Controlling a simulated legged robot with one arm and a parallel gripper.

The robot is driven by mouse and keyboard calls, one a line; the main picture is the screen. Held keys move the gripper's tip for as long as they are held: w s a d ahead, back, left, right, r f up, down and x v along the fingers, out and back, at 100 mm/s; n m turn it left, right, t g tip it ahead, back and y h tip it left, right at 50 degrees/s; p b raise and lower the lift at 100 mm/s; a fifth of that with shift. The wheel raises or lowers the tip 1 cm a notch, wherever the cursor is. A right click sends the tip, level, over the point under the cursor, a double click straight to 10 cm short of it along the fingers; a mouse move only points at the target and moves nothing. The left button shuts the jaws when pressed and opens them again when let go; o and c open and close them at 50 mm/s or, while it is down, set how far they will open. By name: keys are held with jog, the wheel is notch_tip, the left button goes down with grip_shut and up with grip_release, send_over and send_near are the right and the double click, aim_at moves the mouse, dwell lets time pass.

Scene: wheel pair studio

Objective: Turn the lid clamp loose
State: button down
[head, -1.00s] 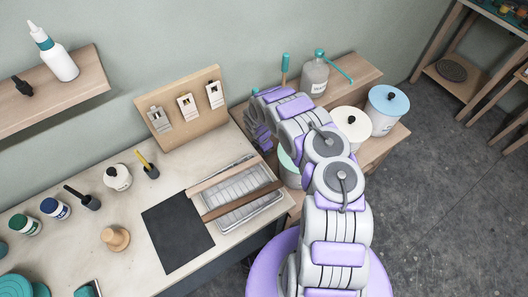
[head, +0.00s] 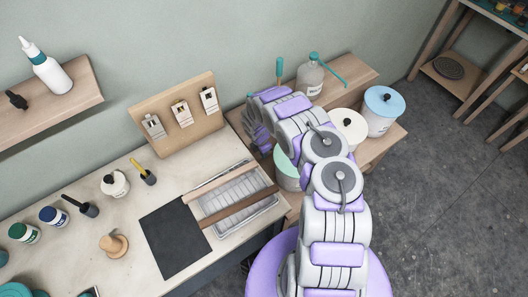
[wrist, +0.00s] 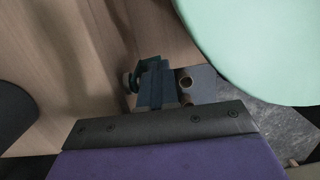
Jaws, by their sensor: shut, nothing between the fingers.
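My gripper (head: 256,126) is at the back right of the bench, beyond my bent arm; the arm partly hides it. In the wrist view my gripper (wrist: 157,85) is shut and empty, in shadow above a wooden surface. A pot's mint lid (wrist: 260,40) lies to its upper right, apart from it in the picture. The mint-lidded pot (head: 284,168) also shows in the head view, half behind my arm. Small dark and brass-coloured parts (wrist: 185,78) show by the fingertips. I cannot tell whether they belong to the lid clamp, and no clamp shows clearly.
A white-lidded pot (head: 348,124) and a blue-lidded pot (head: 382,110) stand right of my arm. A clear bottle (head: 310,77) stands on the raised wooden shelf behind. A tray (head: 238,200) and black mat (head: 176,238) lie on the bench. Open floor lies to the right.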

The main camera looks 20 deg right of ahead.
jog(key=a+r+p, duration=0.3)
jog(key=r, duration=1.3)
jog(key=shift+p, duration=0.3)
jog(key=shift+s, duration=0.1)
jog(key=shift+d, duration=0.2)
